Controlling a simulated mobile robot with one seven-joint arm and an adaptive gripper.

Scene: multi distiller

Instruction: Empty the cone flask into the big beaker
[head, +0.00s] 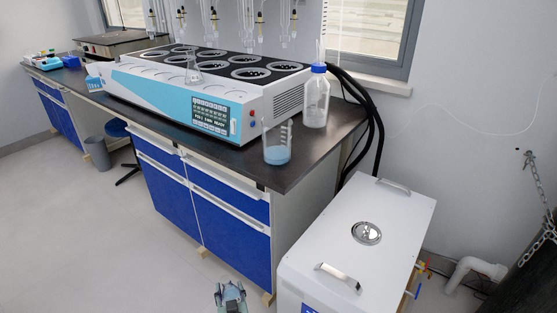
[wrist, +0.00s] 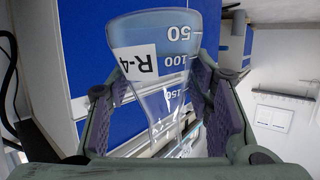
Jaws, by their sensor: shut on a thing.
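My gripper (wrist: 160,105) is shut on a clear cone flask (wrist: 160,65) with a white "R-4" label and white volume marks. In the wrist view its wide base is toward the top and its narrow part points down between the fingers. Blue cabinet fronts behind the glass make its contents hard to tell. In the head view my gripper (head: 230,297) is low at the bottom edge, in front of the bench and well below its top; the flask is not clear there. The big beaker (head: 277,148) stands upright on the bench's near right corner, with blue liquid in its lower part.
A blue-capped bottle (head: 316,103) stands behind the beaker. The multi distiller (head: 210,85) fills the bench to the left, with a small clear flask (head: 192,72) on it. A white cabinet (head: 350,245) stands right of the bench. The floor (head: 110,240) in front is clear.

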